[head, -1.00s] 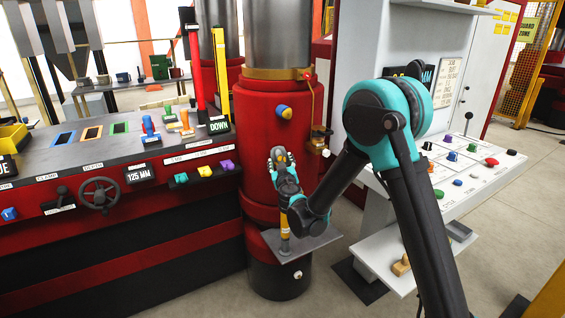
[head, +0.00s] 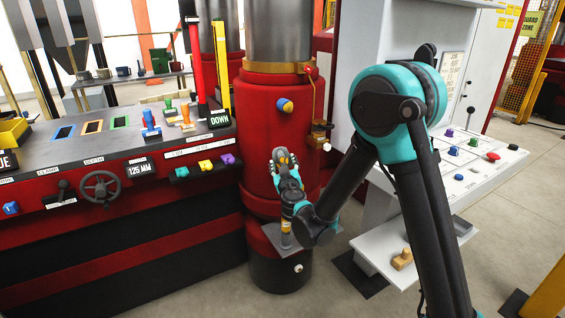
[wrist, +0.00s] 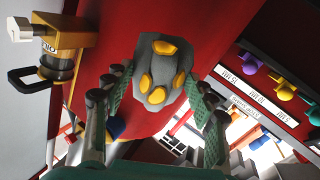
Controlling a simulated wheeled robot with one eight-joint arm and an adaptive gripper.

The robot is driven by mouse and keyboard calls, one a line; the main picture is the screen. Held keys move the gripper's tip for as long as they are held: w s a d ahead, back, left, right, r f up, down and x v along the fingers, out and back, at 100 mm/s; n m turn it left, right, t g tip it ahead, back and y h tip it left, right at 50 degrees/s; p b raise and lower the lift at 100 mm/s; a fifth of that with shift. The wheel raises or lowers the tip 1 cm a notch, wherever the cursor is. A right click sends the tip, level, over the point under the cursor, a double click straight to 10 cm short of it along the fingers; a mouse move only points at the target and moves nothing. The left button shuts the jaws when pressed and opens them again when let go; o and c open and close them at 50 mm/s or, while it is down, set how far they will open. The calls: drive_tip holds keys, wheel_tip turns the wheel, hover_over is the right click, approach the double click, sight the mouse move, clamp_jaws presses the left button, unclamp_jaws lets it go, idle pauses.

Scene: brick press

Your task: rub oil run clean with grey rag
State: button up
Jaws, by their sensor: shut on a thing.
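A grey rag (wrist: 160,75) with several yellow-orange patches fills the middle of the wrist view. It also shows small in the head view (head: 283,157). My gripper (wrist: 155,100) is shut on it, with one green-padded finger at each side. The rag is in front of the red press cylinder (head: 265,130), below its blue and yellow knob (head: 285,105); I cannot tell if it touches the surface. I cannot make out an oil run on the cylinder; it may be hidden behind the rag.
A brass fitting (wrist: 62,55) juts from the cylinder, at the wrist view's upper left. The red control desk (head: 110,215) with its handwheel (head: 100,187) is left. A grey plate (head: 275,238) is below my gripper. A white control bench (head: 470,170) stands right.

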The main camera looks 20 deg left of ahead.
drive_tip(key=shift+v, duration=1.5)
